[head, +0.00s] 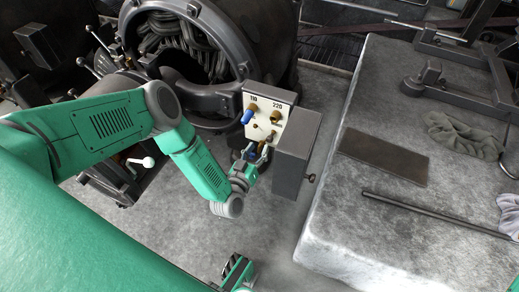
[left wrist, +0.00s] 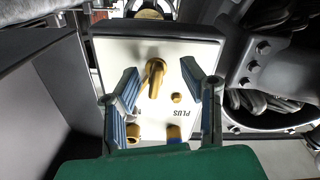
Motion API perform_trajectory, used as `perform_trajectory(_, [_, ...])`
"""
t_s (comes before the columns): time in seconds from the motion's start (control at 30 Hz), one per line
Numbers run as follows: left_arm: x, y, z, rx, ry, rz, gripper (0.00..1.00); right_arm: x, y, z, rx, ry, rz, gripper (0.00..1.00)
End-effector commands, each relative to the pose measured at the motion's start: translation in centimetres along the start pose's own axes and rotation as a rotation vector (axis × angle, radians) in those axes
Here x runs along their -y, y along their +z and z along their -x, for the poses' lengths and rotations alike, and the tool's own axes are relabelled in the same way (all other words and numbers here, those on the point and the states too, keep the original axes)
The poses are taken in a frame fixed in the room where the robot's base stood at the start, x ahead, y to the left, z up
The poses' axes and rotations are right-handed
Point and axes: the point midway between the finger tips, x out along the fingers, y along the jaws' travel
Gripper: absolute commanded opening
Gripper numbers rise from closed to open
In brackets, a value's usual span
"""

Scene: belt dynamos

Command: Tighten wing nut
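A white terminal panel (head: 264,125) marked 110 and 220 is on the dynamo. My left gripper (left wrist: 159,74) is open, with a blue-ridged finger on each side of that fitting and gaps visible. In the head view the left gripper (head: 256,152) is at the panel's lower edge. A dark jointed part at the bottom, probably my right gripper (head: 236,269), is partly cut off.
A grey box (head: 294,158) stands close at right. The dynamo housing (head: 212,55) is behind. A stone slab (head: 350,215) at right holds a dark plate (head: 383,156), a rod (head: 440,216) and a cloth (head: 465,138).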

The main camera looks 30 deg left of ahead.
Motion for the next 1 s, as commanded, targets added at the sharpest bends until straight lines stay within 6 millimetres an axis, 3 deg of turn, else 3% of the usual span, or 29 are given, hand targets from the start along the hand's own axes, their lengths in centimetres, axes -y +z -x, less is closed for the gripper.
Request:
perform_trajectory(0.17, [-0.1,0.0,-1.4,0.000,0.000,0.000,0.36,0.0,0.0,-0.6,0.000,0.000,-0.001,0.40])
perform_trajectory(0.47, [0.0,0.0,-1.6,0.000,0.000,0.002,0.36,0.0,0.0,-0.6,0.000,0.000,-0.001,0.40])
perform_trajectory(0.57, [0.0,0.0,-1.6,0.000,0.000,0.001,0.05,0.0,0.0,-0.6,0.000,0.000,-0.001,0.40])
perform_trajectory(0.6, [0.0,0.0,-1.6,0.001,0.000,0.001,0.00,0.0,0.0,-0.6,0.000,0.000,-0.001,0.40])
perform_trajectory(1.0, [0.0,-0.1,-1.6,0.001,0.001,-0.037,0.00,0.0,0.0,-0.4,0.000,0.000,-0.001,0.40])
